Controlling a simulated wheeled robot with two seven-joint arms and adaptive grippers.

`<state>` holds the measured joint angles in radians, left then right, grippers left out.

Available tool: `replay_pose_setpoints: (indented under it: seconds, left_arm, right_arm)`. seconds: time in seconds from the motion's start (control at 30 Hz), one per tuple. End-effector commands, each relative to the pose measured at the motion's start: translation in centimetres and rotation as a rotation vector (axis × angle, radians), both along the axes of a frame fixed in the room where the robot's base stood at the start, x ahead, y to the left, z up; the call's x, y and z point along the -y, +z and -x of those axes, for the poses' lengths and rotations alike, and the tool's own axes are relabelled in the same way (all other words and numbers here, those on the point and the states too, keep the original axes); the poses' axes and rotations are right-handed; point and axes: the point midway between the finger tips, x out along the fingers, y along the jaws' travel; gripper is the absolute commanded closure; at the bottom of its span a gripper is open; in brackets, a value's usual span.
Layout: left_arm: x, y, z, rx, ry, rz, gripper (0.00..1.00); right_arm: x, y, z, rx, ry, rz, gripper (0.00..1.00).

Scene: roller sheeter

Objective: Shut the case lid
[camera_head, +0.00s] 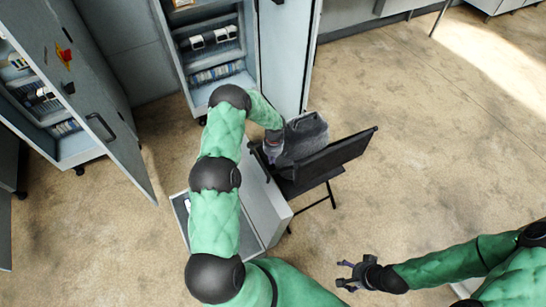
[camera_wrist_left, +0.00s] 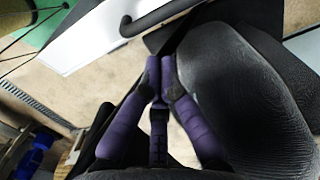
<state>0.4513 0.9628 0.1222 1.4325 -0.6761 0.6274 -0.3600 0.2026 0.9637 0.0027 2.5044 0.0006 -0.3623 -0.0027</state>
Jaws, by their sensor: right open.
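A pale grey case (camera_head: 264,242) lies under my left arm in the head view, its middle hidden by the arm. A pale panel (camera_head: 267,205), seemingly its raised lid, stands along its right side. In the left wrist view a white panel (camera_wrist_left: 84,42) with a black handle (camera_wrist_left: 150,18) shows at the top. My left gripper (camera_head: 270,154) is past the panel's far end, beside a grey bag-like thing (camera_head: 302,138). In the left wrist view its purple fingertips (camera_wrist_left: 161,66) are together; no held thing is clear. My right gripper (camera_head: 346,275) is open and empty above the floor.
A black folding chair (camera_head: 335,155) stands right of the case, with the grey thing on it, close to my left gripper. Open cabinets (camera_head: 215,60) stand behind, and a cabinet door (camera_head: 95,110) swings out at left. The floor at right is clear.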

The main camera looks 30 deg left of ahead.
Motion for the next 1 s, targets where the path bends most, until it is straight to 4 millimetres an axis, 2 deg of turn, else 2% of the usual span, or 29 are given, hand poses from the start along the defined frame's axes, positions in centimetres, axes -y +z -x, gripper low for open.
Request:
replay_pose_setpoints:
  seconds: [0.03, 0.2, 0.4, 0.6, 1.0]
  left_arm:
    - [0.0, -1.2, 0.1, -0.002, -0.001, 0.001, 1.0]
    - [-0.1, -3.9, 0.2, 0.0, 0.0, 0.001, 1.0]
    - [-0.2, -5.9, 0.3, 0.0, 0.0, -0.001, 1.0]
    - [-0.2, -6.4, 0.4, 0.001, 0.0, 0.0, 1.0]
    - [-0.2, -6.2, 0.4, 0.011, 0.0, 0.005, 1.0]
  right_arm:
    - [0.0, -0.3, 0.0, 0.001, 0.0, 0.0, 0.28]
    - [0.0, -0.7, -0.1, 0.001, 0.0, 0.0, 0.28]
    - [0.0, -0.9, -0.1, 0.001, 0.0, 0.0, 0.28]
    - [0.0, -1.0, -0.1, 0.002, -0.001, 0.0, 0.28]
    - [0.0, -0.8, -0.1, 0.002, -0.001, 0.0, 0.28]
